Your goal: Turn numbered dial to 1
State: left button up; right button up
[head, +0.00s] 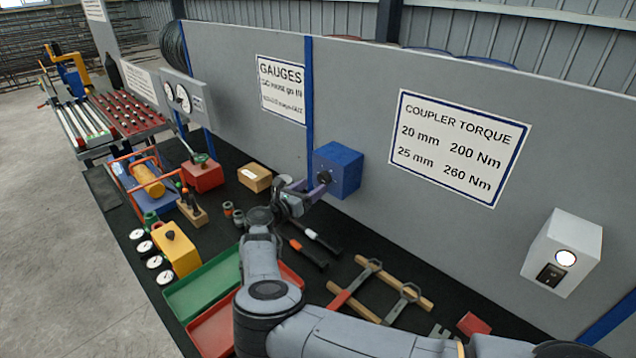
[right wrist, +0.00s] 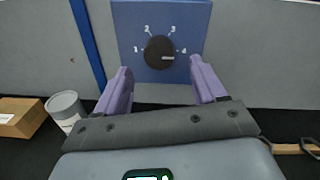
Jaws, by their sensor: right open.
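The numbered dial is a black round knob (right wrist: 158,50) on the front of a blue box (head: 338,168), which is fixed to the grey wall panel. In the right wrist view, white marks 1, 2, 3 and 4 run from left over the top to right around the knob. Its white pointer line points right, towards 4. My right gripper (right wrist: 160,68) is open, its purple fingers apart to the left and right below the knob, with nothing between them. In the head view, my right gripper (head: 318,188) is close in front of the box. My left gripper is not in view.
Below on the black bench are a cardboard box (head: 255,178), a green tray (head: 203,289), a red tray (head: 212,328), and wrenches (head: 408,298). A white box with a lamp (head: 563,250) is on the wall at right. The wall around the dial box is clear.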

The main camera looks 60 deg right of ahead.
aim_at(321, 180)
jog(key=shift+s+d, duration=0.2)
jog(key=shift+d, duration=1.95)
jog(key=shift+c, duration=0.4)
jog(key=c, duration=1)
